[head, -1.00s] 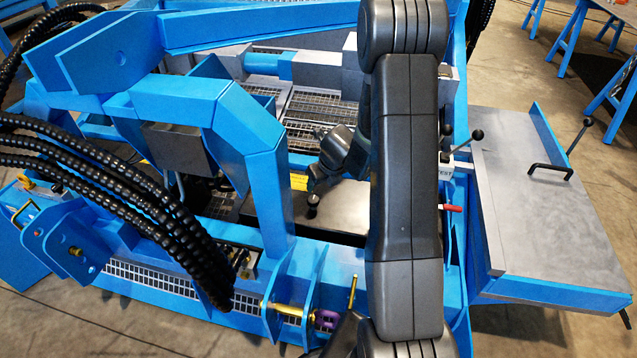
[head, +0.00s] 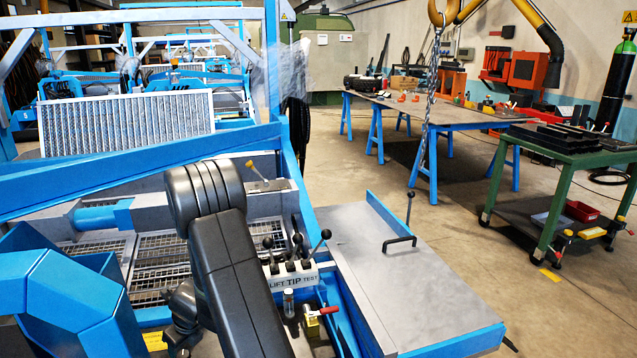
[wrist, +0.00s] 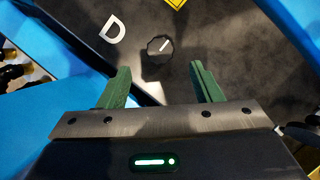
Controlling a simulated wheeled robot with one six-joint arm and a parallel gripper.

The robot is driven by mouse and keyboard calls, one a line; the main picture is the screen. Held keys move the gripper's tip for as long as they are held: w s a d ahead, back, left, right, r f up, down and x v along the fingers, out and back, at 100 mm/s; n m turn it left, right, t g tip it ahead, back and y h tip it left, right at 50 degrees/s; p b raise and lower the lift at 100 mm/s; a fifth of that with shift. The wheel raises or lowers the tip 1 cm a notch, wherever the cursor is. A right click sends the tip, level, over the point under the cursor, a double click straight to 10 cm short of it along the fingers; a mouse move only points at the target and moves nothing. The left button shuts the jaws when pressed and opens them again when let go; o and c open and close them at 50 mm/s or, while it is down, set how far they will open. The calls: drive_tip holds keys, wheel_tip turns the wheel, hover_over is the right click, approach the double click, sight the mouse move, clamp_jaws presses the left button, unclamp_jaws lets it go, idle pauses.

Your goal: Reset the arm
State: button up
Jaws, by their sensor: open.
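My gripper (wrist: 160,86) is open in the wrist view, with two green fingers spread apart and nothing between them. Beyond the fingertips is a dark grey panel with a black knob (wrist: 159,47) that carries a white pointer line. I cannot tell how far the fingers are from the knob. In the head view my dark grey arm (head: 235,280) reaches over the blue machine frame (head: 190,148). My gripper is hidden in the head view.
Levers (head: 296,250) labelled LIFT, TIP and TEST stand right of my arm. A grey side plate (head: 385,250) with a black handle is beyond them. A blue-legged table (head: 420,108) and a green cart (head: 570,150) stand further back. Open floor lies between.

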sight(183, 355)
drive_tip(key=b+x, duration=0.2)
drive_tip(key=x, duration=0.5)
drive_tip(key=shift+r, duration=0.1)
